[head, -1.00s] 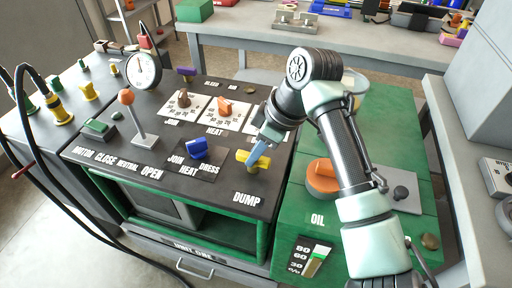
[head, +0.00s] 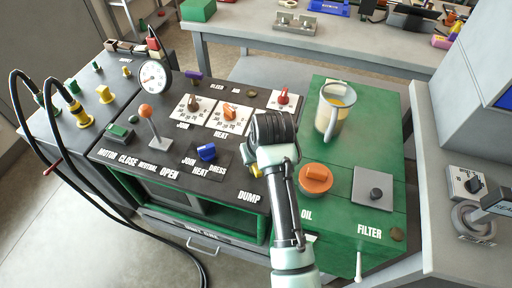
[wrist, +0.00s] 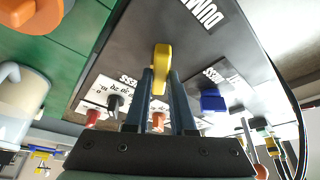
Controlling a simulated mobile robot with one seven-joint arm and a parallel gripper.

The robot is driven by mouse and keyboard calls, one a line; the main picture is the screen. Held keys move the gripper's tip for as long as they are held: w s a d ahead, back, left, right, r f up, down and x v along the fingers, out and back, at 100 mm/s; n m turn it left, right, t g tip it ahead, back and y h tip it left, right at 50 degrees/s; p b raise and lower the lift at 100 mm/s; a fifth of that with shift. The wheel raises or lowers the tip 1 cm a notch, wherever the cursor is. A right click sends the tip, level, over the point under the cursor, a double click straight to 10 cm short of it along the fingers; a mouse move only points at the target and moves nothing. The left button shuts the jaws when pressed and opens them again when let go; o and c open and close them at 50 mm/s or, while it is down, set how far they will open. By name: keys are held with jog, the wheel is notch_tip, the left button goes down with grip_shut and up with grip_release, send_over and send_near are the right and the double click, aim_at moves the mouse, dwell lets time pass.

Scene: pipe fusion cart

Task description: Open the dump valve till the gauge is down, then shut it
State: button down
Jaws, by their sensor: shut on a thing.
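The yellow dump valve handle (wrist: 162,54) stands between my two blue fingers in the wrist view. My gripper (wrist: 161,76) is shut on it. In the head view my arm hides most of the dump valve, and only a bit of yellow (head: 256,171) shows above the DUMP label. The round white gauge (head: 155,76) stands upright at the back left of the black panel. Its dial faces me, but the needle is too small to read surely.
An orange-knobbed lever (head: 150,122) and a blue switch (head: 206,152) stand left of my arm. A clear jug (head: 332,112) and an orange cap (head: 316,179) are on the green tank to the right. Black hoses loop at the far left.

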jog(key=m+p, duration=0.1)
jog(key=m+h+p, duration=0.1)
jog(key=m+p, duration=0.1)
jog(key=shift+a+r+m, duration=0.15)
jog(key=shift+m, duration=0.15)
jog(key=shift+m+h+p, duration=0.8)
jog(key=shift+m+p, duration=0.15)
jog(key=shift+m, duration=0.45)
jog(key=c, duration=0.8)
grip_release()
jog(key=shift+o, duration=0.2)
jog(key=v, duration=1.2)
jog(key=shift+s+r+p, duration=0.25)
jog(key=shift+r+p, duration=0.05)
jog(key=shift+p, duration=0.15)
jog(key=shift+w+a, duration=0.1)
